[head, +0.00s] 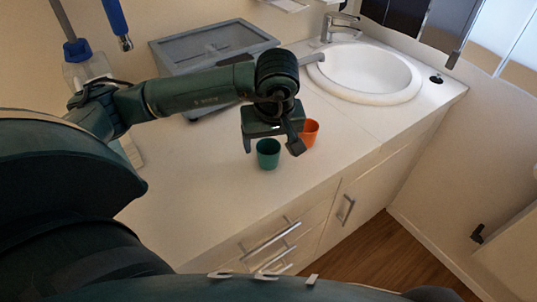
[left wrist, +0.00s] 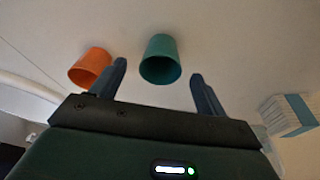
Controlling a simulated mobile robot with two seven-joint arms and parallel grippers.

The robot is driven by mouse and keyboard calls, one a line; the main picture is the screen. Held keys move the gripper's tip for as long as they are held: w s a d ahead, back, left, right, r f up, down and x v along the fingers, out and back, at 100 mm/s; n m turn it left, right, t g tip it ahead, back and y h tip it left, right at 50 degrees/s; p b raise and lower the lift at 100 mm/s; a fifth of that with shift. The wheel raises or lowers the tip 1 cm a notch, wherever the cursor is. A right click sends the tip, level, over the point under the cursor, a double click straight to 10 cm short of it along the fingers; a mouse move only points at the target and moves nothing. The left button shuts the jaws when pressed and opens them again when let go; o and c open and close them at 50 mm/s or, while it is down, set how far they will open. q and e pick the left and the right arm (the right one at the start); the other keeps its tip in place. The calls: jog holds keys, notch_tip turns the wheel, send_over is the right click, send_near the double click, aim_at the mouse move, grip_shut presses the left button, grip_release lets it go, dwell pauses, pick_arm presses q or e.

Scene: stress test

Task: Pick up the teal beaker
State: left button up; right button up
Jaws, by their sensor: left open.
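The teal beaker (head: 268,154) stands upright on the white counter, just under my left gripper (head: 272,147). In the left wrist view the teal beaker (left wrist: 161,60) lies ahead of and between the two fingertips. My left gripper (left wrist: 158,82) is open and empty, with its fingers apart. I cannot tell from these views whether a finger touches the beaker. An orange cup (head: 309,132) stands close to the right of the beaker, partly behind a finger in the head view. In the left wrist view the orange cup (left wrist: 90,66) is left of the left-hand finger. My right gripper does not show.
A round white sink (head: 365,72) with a chrome faucet (head: 340,27) is at the back right of the counter. A grey lidded box (head: 215,45) stands behind my left arm. The counter's front edge is clear.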

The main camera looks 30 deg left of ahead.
aim_at(268, 151)
pick_arm(q)
jog(key=x, duration=0.4)
jog(key=shift+a+f+p, duration=0.15)
jog(key=shift+f+p, duration=0.1)
jog(key=shift+p, duration=0.15)
jog(key=shift+w+f, duration=0.15)
jog(key=shift+f, duration=0.1)
jog(key=shift+c, duration=0.3)
jog(key=c, duration=1)
